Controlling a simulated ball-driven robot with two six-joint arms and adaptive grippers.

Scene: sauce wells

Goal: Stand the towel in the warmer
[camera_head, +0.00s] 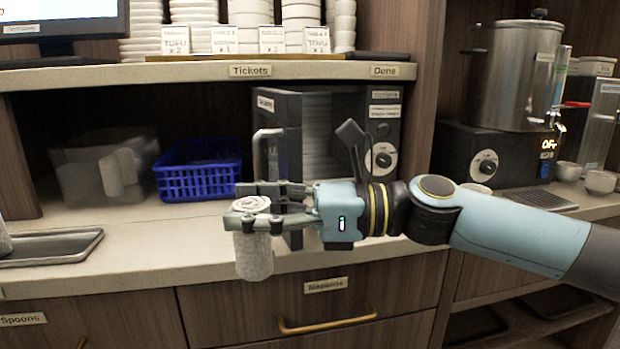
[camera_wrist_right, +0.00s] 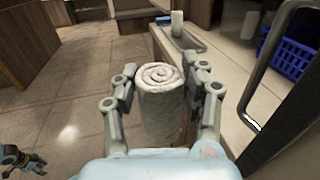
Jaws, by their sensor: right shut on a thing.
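My right gripper (camera_head: 262,205) is shut on a white rolled towel (camera_head: 253,255), held upright in front of the counter edge. In the right wrist view the towel (camera_wrist_right: 160,105) stands between the two fingers (camera_wrist_right: 162,92), its spiral end up. The warmer (camera_head: 384,125) is a dark box with a dial, on the counter behind my right gripper. Its door (camera_head: 289,130), with a silver handle (camera_head: 264,150), appears swung open on the left, with a ribbed interior (camera_head: 325,135) beside it. My gripper hides its lower part. My left gripper (camera_wrist_right: 20,160) shows small at the lower left of the wrist view.
A blue basket (camera_head: 198,172) and a clear container (camera_head: 100,170) stand left of the warmer. A metal tray (camera_head: 50,248) lies at the counter's left; another white roll (camera_wrist_right: 177,22) shows there. A shelf (camera_head: 200,70) overhangs the warmer. The door handle (camera_wrist_right: 262,75) is close to my right gripper.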

